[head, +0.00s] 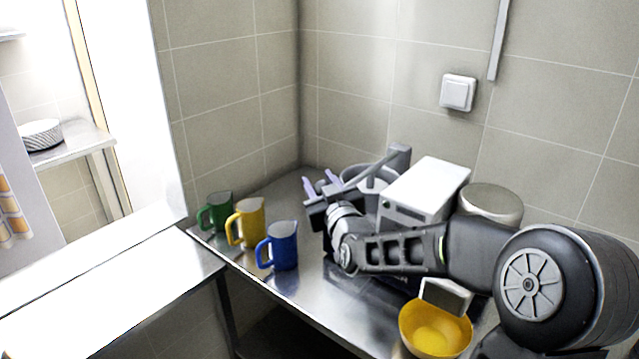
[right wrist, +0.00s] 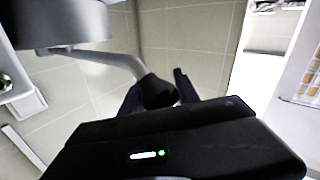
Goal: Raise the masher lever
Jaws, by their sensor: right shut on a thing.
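The masher lever (head: 377,167) is a grey bar that runs from a grey block at the back down and left to my right gripper (head: 320,183). In the right wrist view, the lever (right wrist: 115,62) comes in from the upper left and ends in a dark grip (right wrist: 156,91). My right gripper (right wrist: 158,92) is shut on that grip, with one finger on each side. A grey pot (head: 362,176) stands under the lever, partly hidden by it and my gripper. My left gripper is not in view.
A white box (head: 428,187) and a round lidded container (head: 491,203) stand right of the pot. Green (head: 216,212), yellow (head: 247,222) and blue (head: 279,246) mugs stand to the left. A yellow bowl (head: 436,331) sits in front, below my right arm.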

